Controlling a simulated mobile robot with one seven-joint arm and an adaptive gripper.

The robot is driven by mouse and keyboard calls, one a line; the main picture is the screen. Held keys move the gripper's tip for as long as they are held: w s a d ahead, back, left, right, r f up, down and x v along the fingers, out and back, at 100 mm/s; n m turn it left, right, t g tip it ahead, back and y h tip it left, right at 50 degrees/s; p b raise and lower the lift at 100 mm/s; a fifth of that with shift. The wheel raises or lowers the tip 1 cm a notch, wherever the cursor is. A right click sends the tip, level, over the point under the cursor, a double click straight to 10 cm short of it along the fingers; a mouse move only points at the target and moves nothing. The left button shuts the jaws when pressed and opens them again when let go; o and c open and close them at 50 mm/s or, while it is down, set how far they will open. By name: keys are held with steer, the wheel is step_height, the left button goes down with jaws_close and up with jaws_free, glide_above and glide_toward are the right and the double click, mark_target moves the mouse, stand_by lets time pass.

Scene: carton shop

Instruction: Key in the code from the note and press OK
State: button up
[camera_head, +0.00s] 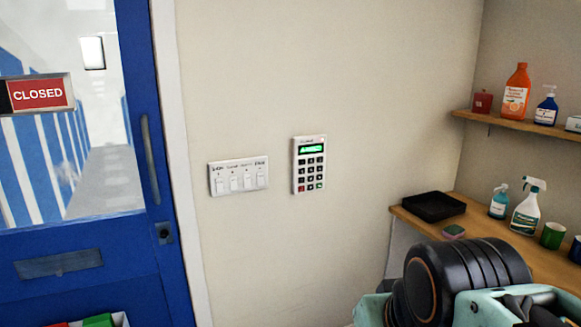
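A white keypad (298,170) is fixed upright on the beige wall, right of the blue door. It has a lit green display at the top with characters too small to read. Below are rows of dark keys, with a red key at the bottom left and a green key at the bottom right. I see no note in this view. Part of my arm, black and teal, shows at the bottom right, well apart from the keypad. My gripper's fingertips do not show.
A switch panel (238,177) is left of the keypad. The blue door (155,240) bears a CLOSED sign (38,94). A wooden counter (480,228) on the right holds a black tray (433,198) and a spray bottle (527,212). A shelf (510,124) hangs above. The wall around the keypad is clear.

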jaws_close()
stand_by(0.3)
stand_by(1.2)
